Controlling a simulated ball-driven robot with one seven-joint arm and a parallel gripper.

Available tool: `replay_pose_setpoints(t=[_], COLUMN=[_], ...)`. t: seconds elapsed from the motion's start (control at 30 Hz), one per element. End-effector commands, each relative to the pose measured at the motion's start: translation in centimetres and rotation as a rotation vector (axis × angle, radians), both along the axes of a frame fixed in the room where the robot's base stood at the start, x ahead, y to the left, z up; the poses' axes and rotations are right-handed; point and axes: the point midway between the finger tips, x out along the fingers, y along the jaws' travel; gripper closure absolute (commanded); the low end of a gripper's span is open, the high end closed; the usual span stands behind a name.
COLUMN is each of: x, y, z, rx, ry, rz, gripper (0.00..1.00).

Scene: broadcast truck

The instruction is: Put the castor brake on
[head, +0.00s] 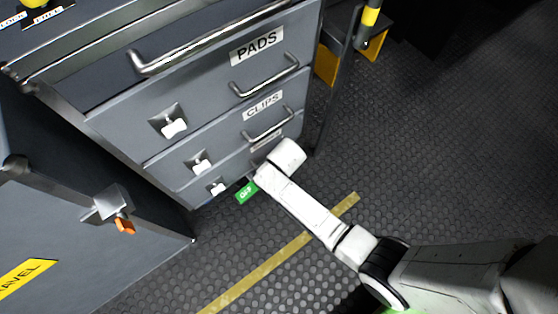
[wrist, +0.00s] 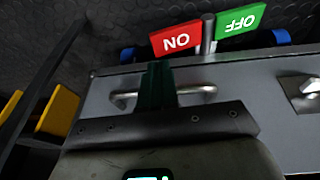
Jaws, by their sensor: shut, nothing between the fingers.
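The castor brake shows at the foot of the drawer cart as a red ON plate (wrist: 177,41) and a green OFF plate (wrist: 240,21), on either side of a grey post (wrist: 208,35) in the wrist view. The OFF plate (head: 246,193) also shows in the head view; the ON plate is hidden there behind my arm. My gripper (wrist: 158,66) is shut and empty, its dark green fingers in front of the bottom drawer handle and pointing close to the ON plate. Whether they touch it I cannot tell. In the head view my arm hides the fingers.
The grey drawer cart (head: 215,80) has metal handles and white latches. Blue castor parts (wrist: 282,37) show beneath it. A dark cabinet (head: 60,215) with an orange-tipped latch (head: 125,226) stands at left. A yellow floor line (head: 265,268) crosses the floor. The floor at right is clear.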

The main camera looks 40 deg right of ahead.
Motion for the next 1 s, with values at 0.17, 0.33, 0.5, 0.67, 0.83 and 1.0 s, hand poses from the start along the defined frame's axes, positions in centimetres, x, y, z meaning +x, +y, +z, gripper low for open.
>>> replay_pose_setpoints(t=[0.17,0.33,0.5,0.67,0.83,1.0], x=[0.9,1.5,1.8,1.9,1.8,1.8], y=[-0.3,-0.5,-0.6,-0.6,-0.6,-1.1], z=[-3.6,-5.4,-6.1,-6.1,-6.1,-6.8], rx=[-0.001,0.000,-0.001,0.000,0.000,-0.001], ry=[0.001,0.000,0.000,-0.001,0.000,0.002], rz=[0.000,-0.001,-0.001,-0.001,-0.001,0.000], gripper=[1.00,1.00,1.00,1.00,1.00,1.00])
